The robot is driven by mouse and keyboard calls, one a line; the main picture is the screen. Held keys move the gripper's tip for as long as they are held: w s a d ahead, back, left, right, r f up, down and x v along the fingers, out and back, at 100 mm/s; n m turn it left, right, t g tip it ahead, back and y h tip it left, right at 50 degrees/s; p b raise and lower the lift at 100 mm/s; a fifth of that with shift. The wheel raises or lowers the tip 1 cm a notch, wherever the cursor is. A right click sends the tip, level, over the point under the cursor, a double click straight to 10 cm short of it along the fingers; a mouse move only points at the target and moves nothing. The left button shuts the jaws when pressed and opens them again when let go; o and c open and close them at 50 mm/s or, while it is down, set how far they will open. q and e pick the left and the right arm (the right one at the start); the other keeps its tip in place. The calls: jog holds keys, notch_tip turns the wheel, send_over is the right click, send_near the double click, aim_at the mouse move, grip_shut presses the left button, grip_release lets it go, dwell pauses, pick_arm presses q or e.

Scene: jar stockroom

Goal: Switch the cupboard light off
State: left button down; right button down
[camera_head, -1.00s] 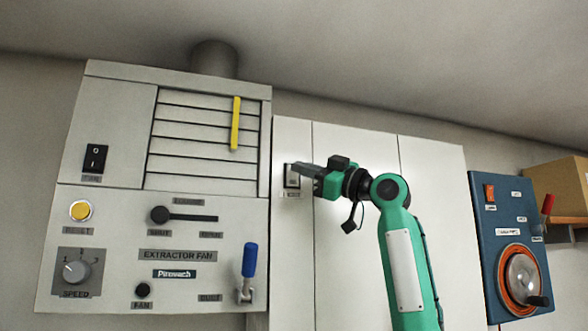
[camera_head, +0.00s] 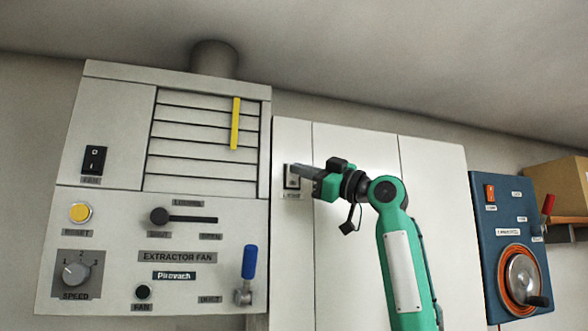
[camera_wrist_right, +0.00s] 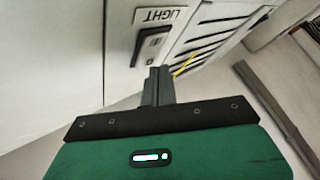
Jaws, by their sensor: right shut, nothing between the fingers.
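The light switch (camera_head: 290,183) is a small dark rocker in a frame on the pale cupboard front, just right of the extractor fan panel. It also shows in the right wrist view (camera_wrist_right: 150,46), beside a white LIGHT label (camera_wrist_right: 160,16). My right gripper (camera_head: 297,171) is shut and empty, its fingertips at the switch and partly covering it in the head view. In the right wrist view the closed fingertips (camera_wrist_right: 158,72) are at the switch's near end; I cannot tell whether they touch it. Which way the rocker is tipped is unclear. My left gripper is not in view.
The extractor fan panel (camera_head: 180,257) stands close on the left, with a blue-handled lever (camera_head: 249,262) sticking out. A blue panel (camera_head: 487,232) with a crank wheel is on the right. A cardboard box (camera_head: 558,188) sits on a shelf beyond it.

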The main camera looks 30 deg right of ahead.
jog(key=shift+w+d, duration=0.1)
jog(key=shift+w, duration=0.3)
dwell(0.5)
jog(key=shift+s, duration=0.1)
jog(key=shift+s+a, duration=0.2)
jog(key=shift+s, duration=0.6)
jog(key=s+b, duration=0.1)
jog(key=s, duration=0.2)
jog(key=s+a+b, duration=0.1)
jog(key=shift+s+a+f+b, duration=0.1)
jog(key=shift+s+f+b, duration=0.25)
jog(key=shift+f, duration=0.05)
dwell(0.4)
